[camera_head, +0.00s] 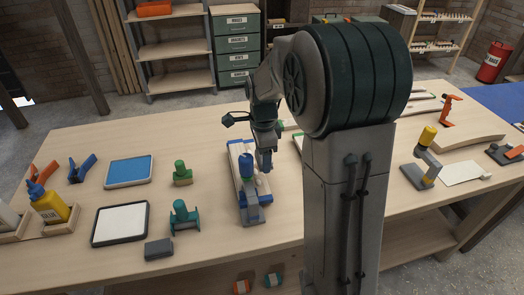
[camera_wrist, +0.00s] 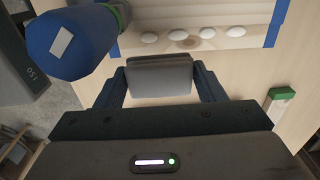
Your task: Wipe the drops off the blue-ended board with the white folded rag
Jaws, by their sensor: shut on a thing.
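The pale board (camera_head: 236,160) with blue ends lies on the bench in front of my arm. In the wrist view its blue end (camera_wrist: 277,22) is at the upper right. Several whitish drops (camera_wrist: 207,34) lie in a row along the board. In the head view my gripper (camera_head: 265,160) is at the board's right side, and the rag is not clearly seen.
A blue-knobbed tool (camera_head: 250,190) stands at the board's near end, and its knob (camera_wrist: 72,45) looms close at left in the wrist view. A green-ended piece (camera_wrist: 281,96) lies to the right. A green-knobbed block (camera_head: 182,174) and blue-topped tray (camera_head: 129,171) stand left.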

